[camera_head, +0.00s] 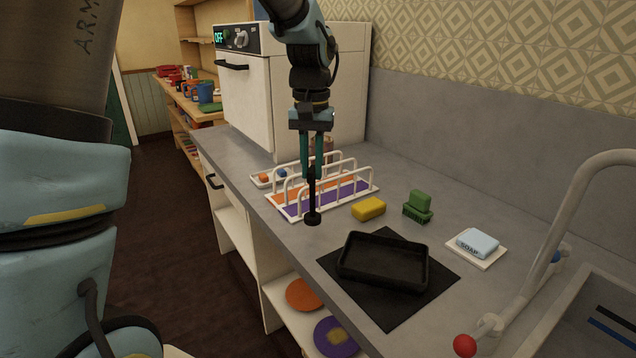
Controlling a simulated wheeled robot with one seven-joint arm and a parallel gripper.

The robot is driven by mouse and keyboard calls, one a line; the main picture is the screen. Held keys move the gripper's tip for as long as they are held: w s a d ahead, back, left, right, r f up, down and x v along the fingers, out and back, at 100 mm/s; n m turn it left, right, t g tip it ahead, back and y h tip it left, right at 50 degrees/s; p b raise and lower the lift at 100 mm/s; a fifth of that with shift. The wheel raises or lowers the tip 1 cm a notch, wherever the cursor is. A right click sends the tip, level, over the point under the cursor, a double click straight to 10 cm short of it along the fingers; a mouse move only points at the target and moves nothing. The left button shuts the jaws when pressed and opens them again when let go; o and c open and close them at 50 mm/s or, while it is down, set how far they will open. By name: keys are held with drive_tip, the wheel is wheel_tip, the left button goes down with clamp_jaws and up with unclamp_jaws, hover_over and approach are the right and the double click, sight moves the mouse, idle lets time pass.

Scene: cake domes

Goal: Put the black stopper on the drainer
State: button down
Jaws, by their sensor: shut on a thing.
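My gripper (315,168) points straight down, shut on the upper end of the black stopper (312,217). The stopper hangs upright, with its thin stem up and its round dark base down. It appears in front of the near edge of the white wire rack, which looks like the drainer (362,197). The rack has a base with orange and purple sections and several white hoops. The fingers and stem hide part of the rack. I cannot tell whether the stopper's base touches the counter or hangs just above it.
A yellow sponge (369,209), a green brush (418,206) and soap (477,242) on a white dish lie to the right. A black tray (350,264) sits on a dark mat (440,292). The sink and tap (545,230) are at right; a white oven (245,95) stands behind.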

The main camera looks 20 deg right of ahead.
sight(312, 183)
drive_tip(key=shift+f+p, duration=0.4)
drive_tip(key=shift+f, duration=1.7)
drive_tip(key=c, duration=0.8)
unclamp_jaws()
wheel_tip(312, 183, up, 12)
drive_tip(key=shift+r+b, duration=0.15)
drive_tip(key=shift+b, duration=0.85)
drive_tip(key=w+a+f+n, duration=0.1)
drive_tip(key=a+f, duration=0.3)
drive_tip(key=a, duration=0.4)
drive_tip(key=w+a+f+n, duration=0.15)
drive_tip(key=a+f, duration=0.25)
drive_tip(key=a, duration=0.4)
drive_tip(key=s+a+f+n, duration=0.1)
drive_tip(key=s+a+f, duration=0.1)
drive_tip(key=a, duration=0.2)
drive_tip(key=s+a+f+n+t, duration=0.1)
drive_tip(key=s+a+f, duration=0.1)
drive_tip(key=a, duration=0.3)
drive_tip(key=s+a+f+n, duration=0.1)
drive_tip(key=s+a+f, duration=0.1)
drive_tip(key=a, duration=0.3)
drive_tip(key=shift+s+a+f+t, duration=0.1)
drive_tip(key=shift+s+f+t, duration=0.25)
drive_tip(key=shift+s, duration=0.2)
